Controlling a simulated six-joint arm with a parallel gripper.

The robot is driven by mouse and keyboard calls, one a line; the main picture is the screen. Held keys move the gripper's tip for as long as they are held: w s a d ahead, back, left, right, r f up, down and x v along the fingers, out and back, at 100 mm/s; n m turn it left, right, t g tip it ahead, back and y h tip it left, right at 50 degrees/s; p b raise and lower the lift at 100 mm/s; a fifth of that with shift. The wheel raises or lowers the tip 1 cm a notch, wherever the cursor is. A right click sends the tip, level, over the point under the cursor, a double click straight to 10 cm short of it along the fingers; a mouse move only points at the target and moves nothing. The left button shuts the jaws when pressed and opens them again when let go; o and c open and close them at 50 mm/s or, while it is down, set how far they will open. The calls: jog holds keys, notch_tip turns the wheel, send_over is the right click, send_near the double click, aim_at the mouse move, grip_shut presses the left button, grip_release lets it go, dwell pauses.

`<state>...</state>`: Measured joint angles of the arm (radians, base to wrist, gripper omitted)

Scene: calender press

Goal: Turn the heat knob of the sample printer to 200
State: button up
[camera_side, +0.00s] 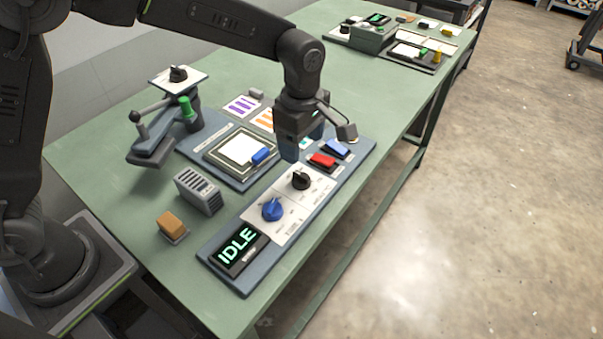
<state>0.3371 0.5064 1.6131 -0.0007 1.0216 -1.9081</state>
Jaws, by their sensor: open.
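The control panel (222,240) lies along the front edge of the green table. On its white label plate are a blue knob (272,209) and a black knob (300,179); the lettering is too small to tell which is the heat knob or what it reads. The display (238,248) shows IDLE in green. Another black knob (178,73) sits on a white plate on top of the press (155,135). My gripper (302,146) is open and points down over the panel's far part, just beyond the black knob. It appears empty and apart from both knobs.
A red button (322,160) and a blue button (337,148) are beside my gripper. A framed pad (240,150) with a blue piece, a grey slotted block (199,190) and an orange block (171,222) stand left of the panel.

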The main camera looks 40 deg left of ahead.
aim_at(301, 175)
notch_tip(301, 175, down, 10)
jog(key=shift+r, duration=0.2)
jog(key=c, duration=0.9)
